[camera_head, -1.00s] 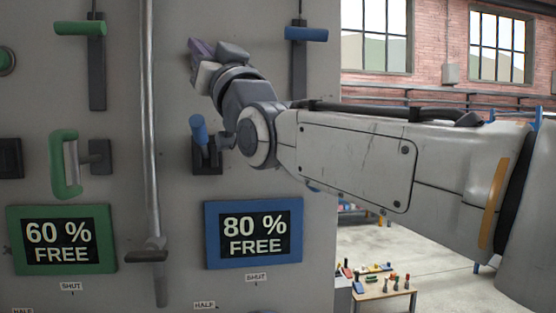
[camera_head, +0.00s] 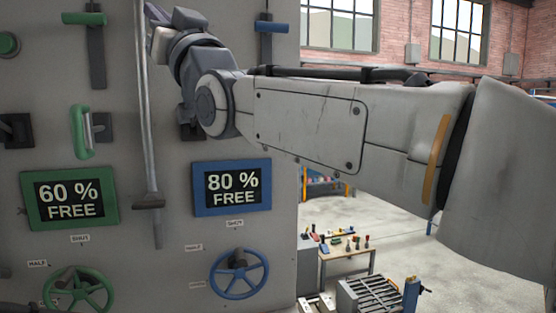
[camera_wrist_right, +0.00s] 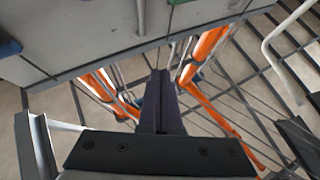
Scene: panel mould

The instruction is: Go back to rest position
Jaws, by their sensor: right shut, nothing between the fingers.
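My right gripper (camera_head: 157,14) is at the top of the head view, in front of the grey panel (camera_head: 150,235) and beside the metal rod (camera_head: 148,100) in the picture. Its dark fingers also show in the right wrist view (camera_wrist_right: 160,88); they are shut with nothing between them. My right arm reaches in from the right and hides part of the panel around the blue side. My left gripper is not in view.
The panel carries a green sign (camera_head: 70,197), a blue sign (camera_head: 232,187), a green wheel (camera_head: 80,290), a blue wheel (camera_head: 240,273), a green handle (camera_head: 81,132) and a blue handle (camera_head: 271,21). A tool table (camera_head: 345,254) stands right of it. Orange posts (camera_wrist_right: 205,60) show in the wrist view.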

